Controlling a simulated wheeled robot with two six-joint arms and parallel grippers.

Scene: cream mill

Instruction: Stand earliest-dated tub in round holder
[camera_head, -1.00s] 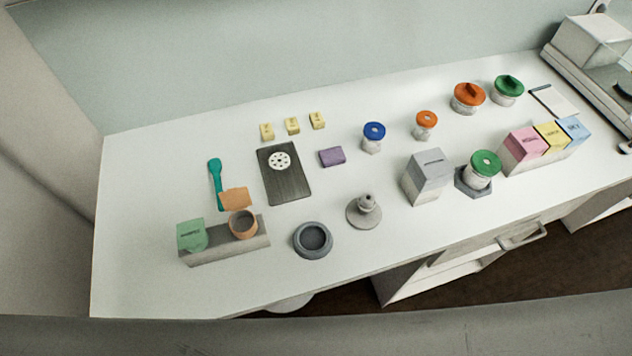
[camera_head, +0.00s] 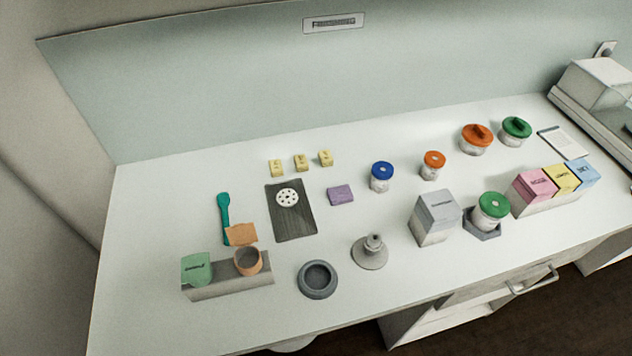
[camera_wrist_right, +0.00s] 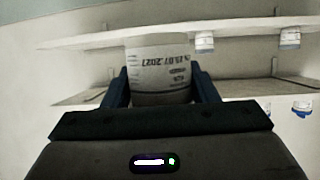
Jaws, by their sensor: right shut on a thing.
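My right gripper (camera_wrist_right: 160,88) shows in the right wrist view, shut on a white tub (camera_wrist_right: 158,70) with a printed label. The label carries a date that ends in 2027; its first digits are hard to read. The tub's lid is not visible. In the head view a grey round holder (camera_head: 317,292) stands empty near the counter's front. A hexagonal grey holder (camera_head: 483,234) holds a green-lidded tub (camera_head: 491,208). A blue-lidded tub (camera_head: 381,177) and a small orange-lidded tub (camera_head: 432,165) stand on the counter. Neither gripper shows in the head view.
In the right wrist view, white shelves (camera_wrist_right: 85,42) carry small tubs (camera_wrist_right: 204,41) at the right. On the counter are a grey box (camera_head: 435,217), a grey knobbed disc (camera_head: 370,252), a dark board (camera_head: 291,222) and a block with cups (camera_head: 232,285).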

